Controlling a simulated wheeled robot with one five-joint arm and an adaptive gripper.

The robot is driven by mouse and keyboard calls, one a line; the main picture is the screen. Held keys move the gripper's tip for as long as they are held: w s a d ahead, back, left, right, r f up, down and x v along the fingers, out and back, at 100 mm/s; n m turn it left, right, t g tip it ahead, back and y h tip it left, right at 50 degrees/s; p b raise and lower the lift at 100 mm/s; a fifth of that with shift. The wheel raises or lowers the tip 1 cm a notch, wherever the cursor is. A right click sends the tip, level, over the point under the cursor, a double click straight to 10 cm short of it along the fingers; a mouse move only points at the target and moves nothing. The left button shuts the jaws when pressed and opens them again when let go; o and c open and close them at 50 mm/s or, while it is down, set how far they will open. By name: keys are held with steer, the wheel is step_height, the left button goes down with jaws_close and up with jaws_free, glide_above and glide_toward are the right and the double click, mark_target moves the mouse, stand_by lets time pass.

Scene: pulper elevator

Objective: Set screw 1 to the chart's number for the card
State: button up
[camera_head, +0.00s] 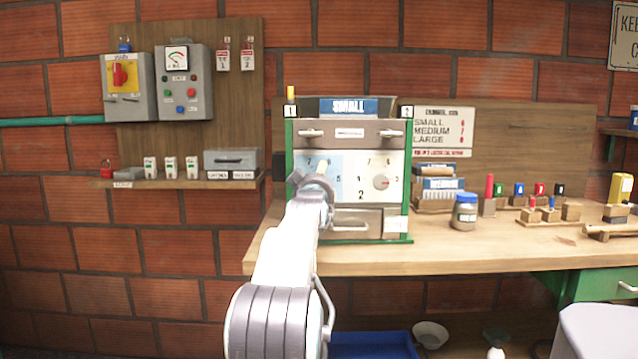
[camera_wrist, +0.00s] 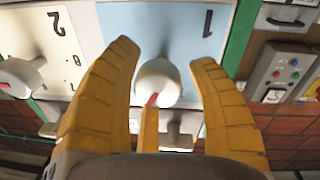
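The machine (camera_head: 350,129) on the bench carries a blue card (camera_head: 348,106) reading SMALL. The chart (camera_head: 443,130) behind it lists SMALL, MEDIUM and LARGE with small red numbers too blurred to read surely. Screw 1 is a white knob (camera_wrist: 157,84) on the pale blue panel (camera_wrist: 150,35), with a red pointer mark toward the bottom of the wrist view. My gripper (camera_wrist: 163,58) is open, its yellow fingers on either side of the knob. A gap shows on the right; contact on the left is unclear. In the head view my gripper (camera_head: 312,180) hides the knob and part of its dial.
Screw 2's knob (camera_head: 381,181) sits close by on the cream panel, right in the head view. A jar (camera_head: 464,211) and several coloured pegs stand on the bench (camera_head: 450,258). Control boxes (camera_head: 183,85) and a shelf (camera_head: 180,183) are on the wall at left.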

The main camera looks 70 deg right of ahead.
steer(key=shift+o, duration=0.9)
steer(key=v, duration=1.2)
stand_by(0.3)
